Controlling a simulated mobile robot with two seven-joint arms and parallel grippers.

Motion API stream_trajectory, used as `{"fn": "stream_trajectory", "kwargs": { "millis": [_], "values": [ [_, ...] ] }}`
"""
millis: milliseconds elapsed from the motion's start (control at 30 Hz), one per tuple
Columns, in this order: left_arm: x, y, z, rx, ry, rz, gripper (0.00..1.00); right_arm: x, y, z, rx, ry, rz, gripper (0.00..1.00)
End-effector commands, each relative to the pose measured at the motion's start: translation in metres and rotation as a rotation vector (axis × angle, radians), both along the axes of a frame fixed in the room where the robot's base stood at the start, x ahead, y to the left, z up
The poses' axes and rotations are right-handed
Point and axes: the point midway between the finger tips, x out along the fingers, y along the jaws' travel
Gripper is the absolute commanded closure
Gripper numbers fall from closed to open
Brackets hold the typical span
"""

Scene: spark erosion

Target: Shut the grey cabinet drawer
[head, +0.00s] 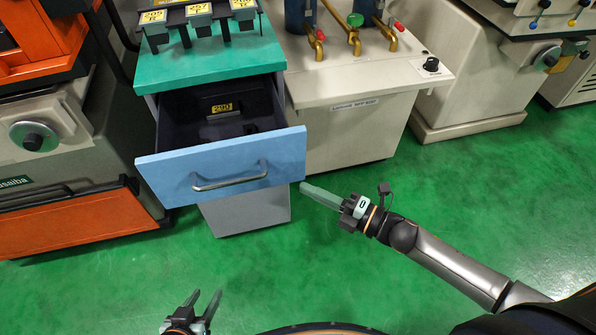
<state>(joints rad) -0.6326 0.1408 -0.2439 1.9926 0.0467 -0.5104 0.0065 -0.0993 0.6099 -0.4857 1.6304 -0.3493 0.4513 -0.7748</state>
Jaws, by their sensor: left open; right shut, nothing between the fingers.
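The grey cabinet (247,214) has a teal top, and its drawer (168,177) stands pulled out, with a light blue front and a curved metal handle. Inside the drawer lies a dark item with a yellow label reading 290. My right gripper (304,187) is shut and empty, its fingertips close to the lower right corner of the drawer front; I cannot tell if they touch. My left gripper (205,298) is open and empty at the bottom edge of the view, over the floor and well below the drawer front.
Several labelled dark holders (198,9) stand on the teal top. A beige unit (340,128) with brass pipes adjoins the cabinet on the right. An orange and grey machine (70,150) stands on the left. The green floor (400,180) in front is clear.

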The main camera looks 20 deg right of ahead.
Motion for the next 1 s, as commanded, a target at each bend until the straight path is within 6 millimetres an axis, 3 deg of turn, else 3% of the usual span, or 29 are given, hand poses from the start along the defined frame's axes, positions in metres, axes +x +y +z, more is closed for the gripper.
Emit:
{"fn": "stream_trajectory", "kwargs": {
  "millis": [133, 400, 1000],
  "values": [
    [0.001, 0.0, 0.001, -0.001, -0.003, 0.001, 0.5, 0.023, 0.02, 0.002, 0.001, -0.004, 0.0, 1.0],
    [0.001, -0.001, 0.0, -0.003, -0.002, -0.001, 0.5, 0.052, 0.018, 0.0, 0.001, -0.001, 0.0, 1.0],
    [0.0, -0.003, -0.002, -0.005, 0.001, -0.004, 0.5, 0.059, 0.018, 0.0, 0.002, 0.001, -0.001, 1.0]
  ]
}}
